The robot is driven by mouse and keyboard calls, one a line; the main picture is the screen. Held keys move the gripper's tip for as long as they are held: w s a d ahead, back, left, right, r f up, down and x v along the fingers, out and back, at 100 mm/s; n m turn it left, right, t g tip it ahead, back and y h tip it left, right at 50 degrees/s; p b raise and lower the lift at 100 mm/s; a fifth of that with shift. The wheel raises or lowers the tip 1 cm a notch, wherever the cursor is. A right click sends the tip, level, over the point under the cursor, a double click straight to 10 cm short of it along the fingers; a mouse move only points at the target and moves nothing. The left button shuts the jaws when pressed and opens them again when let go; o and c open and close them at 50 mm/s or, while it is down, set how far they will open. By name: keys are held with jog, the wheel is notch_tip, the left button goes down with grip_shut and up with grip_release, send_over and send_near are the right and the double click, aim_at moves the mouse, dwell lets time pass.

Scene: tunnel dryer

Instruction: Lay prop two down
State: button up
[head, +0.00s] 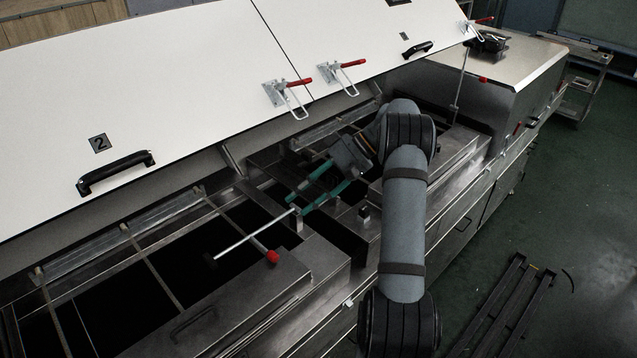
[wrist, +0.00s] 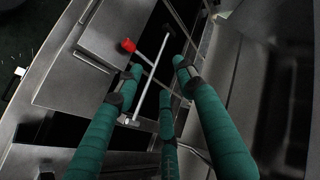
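A prop (head: 245,238), a thin pale metal rod with a black tip, slants low over the open dryer section in front of the cover marked 2. I cannot tell whether its tip rests on anything. A side piece ends in a red knob (head: 272,257). My gripper (head: 297,204), with teal fingers, is at the rod's right end. In the wrist view, the rod (wrist: 150,77) runs between the spread fingers of my gripper (wrist: 157,75), the red knob (wrist: 127,45) just beyond the left fingertip. The fingers look open, with gaps beside the rod.
The white cover (head: 190,90) is tilted up behind, with a black handle (head: 115,172) and red-handled clamps (head: 287,90). Another upright rod (head: 460,78) stands at the far right section. Dark bars (head: 505,305) lie on the green floor. Metal frames divide the opening.

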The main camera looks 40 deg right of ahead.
jog(key=v, duration=1)
jog(key=shift+d+r, duration=0.15)
jog(key=shift+d, duration=0.1)
jog(key=x, duration=1.2)
jog(key=shift+s, duration=0.1)
